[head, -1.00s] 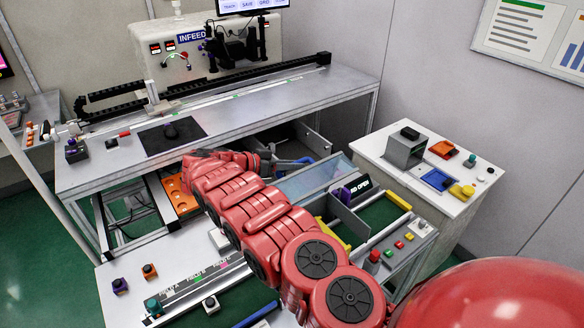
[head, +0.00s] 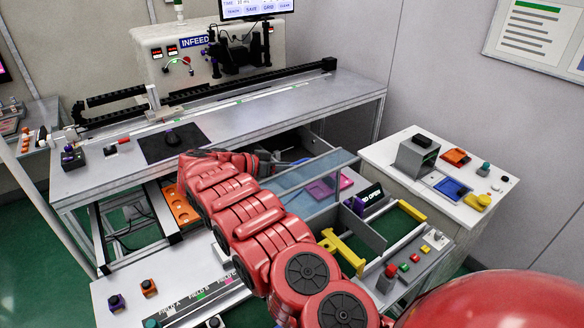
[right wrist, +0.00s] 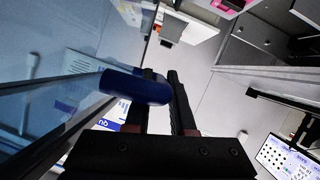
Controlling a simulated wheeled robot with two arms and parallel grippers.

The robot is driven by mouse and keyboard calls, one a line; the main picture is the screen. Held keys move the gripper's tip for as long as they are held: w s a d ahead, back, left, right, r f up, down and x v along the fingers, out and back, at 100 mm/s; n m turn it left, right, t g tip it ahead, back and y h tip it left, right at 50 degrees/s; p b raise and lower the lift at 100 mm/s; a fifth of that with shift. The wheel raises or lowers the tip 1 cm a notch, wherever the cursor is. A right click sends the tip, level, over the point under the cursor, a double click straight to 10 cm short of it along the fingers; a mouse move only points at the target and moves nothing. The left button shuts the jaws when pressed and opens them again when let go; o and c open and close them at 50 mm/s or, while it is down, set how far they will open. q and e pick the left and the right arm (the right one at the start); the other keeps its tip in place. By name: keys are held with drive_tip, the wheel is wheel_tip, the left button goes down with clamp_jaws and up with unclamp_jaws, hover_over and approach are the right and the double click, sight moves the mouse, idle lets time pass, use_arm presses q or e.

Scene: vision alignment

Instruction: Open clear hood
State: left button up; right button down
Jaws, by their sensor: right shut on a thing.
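The clear hood (head: 292,185) is a bluish see-through panel in a frame, in the middle of the head view, tilted up over the lower bench. In the right wrist view the clear panel (right wrist: 45,95) fills the left side. Its blue handle (right wrist: 135,87) lies between the black fingers of my right gripper (right wrist: 165,95), which is shut on it. In the head view the right gripper (head: 280,161) is at the hood's far left side, partly hidden by my red arm. My left gripper is not in view.
A pink item (head: 328,187) shows by the hood. A yellow bracket (head: 343,250) and a button panel (head: 405,268) are in front. The grey upper bench (head: 240,115) overhangs behind the gripper. A white side table (head: 400,152) with small parts stands right.

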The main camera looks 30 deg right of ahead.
drive_tip(key=c, duration=0.8)
unclamp_jaws()
drive_tip(key=shift+o, duration=0.2)
drive_tip(key=shift+a, duration=0.1)
drive_tip(key=shift+w+a, duration=0.1)
drive_tip(key=shift+a, duration=0.15)
drive_tip(key=b+v, duration=0.3)
drive_tip(key=v, duration=0.4)
